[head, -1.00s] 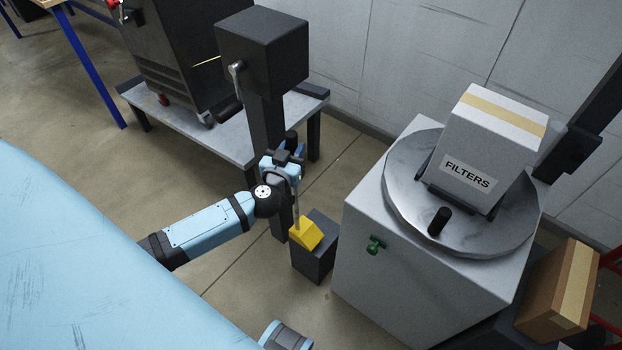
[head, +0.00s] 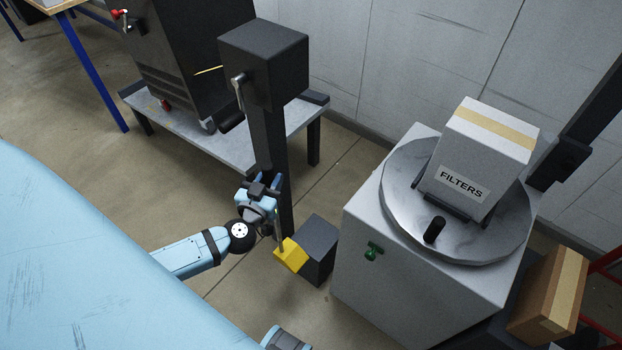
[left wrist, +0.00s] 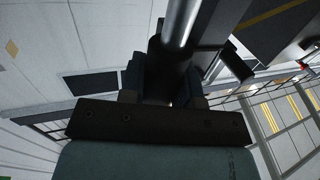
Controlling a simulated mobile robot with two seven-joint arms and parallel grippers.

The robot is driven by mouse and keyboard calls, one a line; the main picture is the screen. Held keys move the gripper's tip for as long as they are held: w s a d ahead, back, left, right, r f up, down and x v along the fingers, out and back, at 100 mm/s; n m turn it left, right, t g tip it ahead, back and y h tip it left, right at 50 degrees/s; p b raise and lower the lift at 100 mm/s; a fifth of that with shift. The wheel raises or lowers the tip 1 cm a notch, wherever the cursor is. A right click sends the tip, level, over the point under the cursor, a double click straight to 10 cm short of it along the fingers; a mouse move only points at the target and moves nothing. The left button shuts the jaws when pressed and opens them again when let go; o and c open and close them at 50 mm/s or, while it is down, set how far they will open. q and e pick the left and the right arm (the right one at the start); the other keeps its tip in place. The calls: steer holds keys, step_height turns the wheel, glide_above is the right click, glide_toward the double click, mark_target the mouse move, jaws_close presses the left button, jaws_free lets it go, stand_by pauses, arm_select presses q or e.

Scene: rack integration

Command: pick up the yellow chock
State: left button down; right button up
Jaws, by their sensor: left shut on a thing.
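The yellow chock (head: 290,255) hangs at the lower end of a thin upright rod, beside the left face of a dark block (head: 319,243) on the floor. It looks clear of the block's top; whether it touches the block's side I cannot tell. My left gripper (head: 264,190) is above the chock, shut on the upper part of its rod. In the left wrist view, a dark round bar (left wrist: 178,45) runs up from between the fingers of my left gripper (left wrist: 165,92); the yellow part is hidden there. My right gripper does not show.
A grey cabinet (head: 400,265) with a round turntable (head: 400,200) and a FILTERS box (head: 480,150) stands to the right. A dark post (head: 268,140) rises just behind the gripper. A low grey bench (head: 240,150) is behind. Floor at left is open.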

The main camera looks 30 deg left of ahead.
arm_select(q)
steer(key=a+p+v, duration=0.1)
steer(key=p+v, duration=0.1)
steer(key=v, duration=0.5)
steer(key=shift+s+a+r, duration=0.15)
steer(key=shift+s+a, duration=0.25)
steer(key=shift+a, duration=0.2)
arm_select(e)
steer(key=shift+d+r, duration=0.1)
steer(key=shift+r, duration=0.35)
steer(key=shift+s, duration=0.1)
